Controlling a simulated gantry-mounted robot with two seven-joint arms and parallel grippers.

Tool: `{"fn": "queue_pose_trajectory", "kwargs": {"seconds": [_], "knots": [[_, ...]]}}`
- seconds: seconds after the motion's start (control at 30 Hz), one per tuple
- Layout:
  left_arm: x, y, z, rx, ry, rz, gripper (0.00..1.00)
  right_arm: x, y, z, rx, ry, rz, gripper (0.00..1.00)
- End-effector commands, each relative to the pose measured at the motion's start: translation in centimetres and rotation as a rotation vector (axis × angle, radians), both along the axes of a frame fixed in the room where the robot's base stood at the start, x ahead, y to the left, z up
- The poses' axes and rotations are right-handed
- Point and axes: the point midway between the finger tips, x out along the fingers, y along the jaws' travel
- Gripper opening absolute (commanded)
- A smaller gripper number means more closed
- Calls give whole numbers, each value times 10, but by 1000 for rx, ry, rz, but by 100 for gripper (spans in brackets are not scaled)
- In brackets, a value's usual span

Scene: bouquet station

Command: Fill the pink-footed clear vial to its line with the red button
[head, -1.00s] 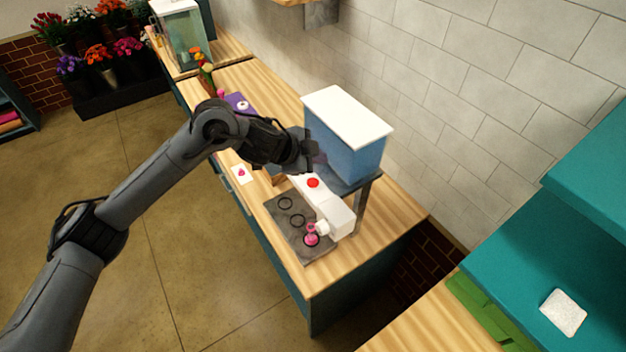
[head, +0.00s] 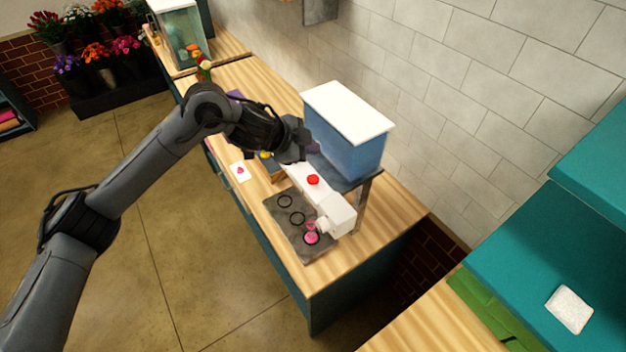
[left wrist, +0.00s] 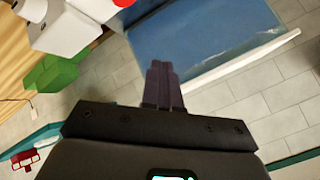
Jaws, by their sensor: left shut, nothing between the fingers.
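The pink-footed clear vial (head: 311,238) stands on the grey ringed plate (head: 284,207), below the nozzle of the white dispenser (head: 338,212). Its clear wall and line are too small to make out, so I cannot tell the water level. The red button (head: 313,180) is on top of the dispenser; its edge also shows at the top of the left wrist view (left wrist: 124,3). My left gripper (head: 298,150) is shut and empty, up behind the button and beside the blue tank (head: 350,146). In the left wrist view its closed fingers (left wrist: 162,85) are apart from the button.
The blue tank with a white lid stands on a grey shelf just right of my gripper. A white card with a pink mark (head: 240,171) lies near the counter's front edge. The wooden counter (head: 385,222) is bare right of the dispenser.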

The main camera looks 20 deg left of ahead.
Motion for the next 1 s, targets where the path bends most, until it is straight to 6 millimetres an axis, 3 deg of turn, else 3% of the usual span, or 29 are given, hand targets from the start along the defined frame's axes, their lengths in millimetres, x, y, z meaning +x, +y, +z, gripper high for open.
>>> {"fn": "queue_pose_trajectory", "kwargs": {"seconds": [0.47,0.7,1.0], "knots": [[0,0,-58,0,-1,-1,0,0,-1,-62,-6,1,3,62],[0,0,-74,0,0,0,0,0,-1,-66,-4,1,3,62],[0,0,-76,0,-1,1,0,0,1,-67,2,1,0,62]]}}
